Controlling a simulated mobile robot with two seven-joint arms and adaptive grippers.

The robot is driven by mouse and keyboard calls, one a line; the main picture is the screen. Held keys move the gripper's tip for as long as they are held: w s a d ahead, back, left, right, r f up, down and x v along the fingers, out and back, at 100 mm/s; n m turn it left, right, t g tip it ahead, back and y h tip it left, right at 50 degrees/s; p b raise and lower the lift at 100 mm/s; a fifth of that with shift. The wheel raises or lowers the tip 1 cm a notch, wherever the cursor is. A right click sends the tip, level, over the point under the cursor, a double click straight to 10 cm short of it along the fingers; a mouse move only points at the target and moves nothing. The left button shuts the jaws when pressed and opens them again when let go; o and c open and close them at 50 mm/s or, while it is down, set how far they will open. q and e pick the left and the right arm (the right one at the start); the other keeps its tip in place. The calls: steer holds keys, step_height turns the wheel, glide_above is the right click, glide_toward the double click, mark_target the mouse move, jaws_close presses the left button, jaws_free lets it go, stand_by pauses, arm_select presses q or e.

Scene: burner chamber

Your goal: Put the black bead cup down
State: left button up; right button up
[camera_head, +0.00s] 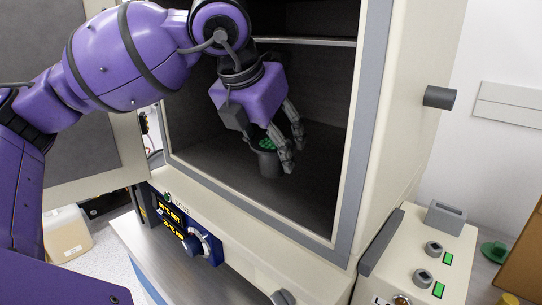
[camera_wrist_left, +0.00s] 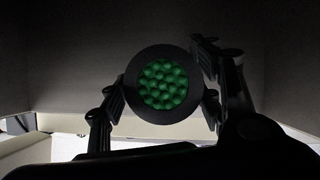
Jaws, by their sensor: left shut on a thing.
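The black bead cup (camera_head: 270,165) is a dark round cup with green beads in it, upright inside the open chamber (camera_head: 315,190). My left gripper (camera_head: 281,152) reaches in from above and is shut on the cup, with its fingers at the cup's sides. In the left wrist view the cup (camera_wrist_left: 160,112) shows from above, its black rim around the green beads, between the two fingers of my left gripper (camera_wrist_left: 160,100). The cup's base is close to the dark chamber floor, but I cannot tell whether it touches. My right gripper is not in view.
A wire shelf edge (camera_head: 305,41) crosses the chamber above the gripper. The chamber's grey front frame (camera_head: 352,130) stands to the right, and the open door (camera_head: 85,150) to the left. Dark floor around the cup is clear. A control box (camera_head: 425,255) with knobs sits at the lower right.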

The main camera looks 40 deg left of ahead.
mark_target(271, 160)
arm_select(q)
steer(key=shift+s+f, duration=0.1)
steer(key=shift+f, duration=1.4)
steer(key=shift+f, duration=0.2)
steer(key=o, duration=1.2)
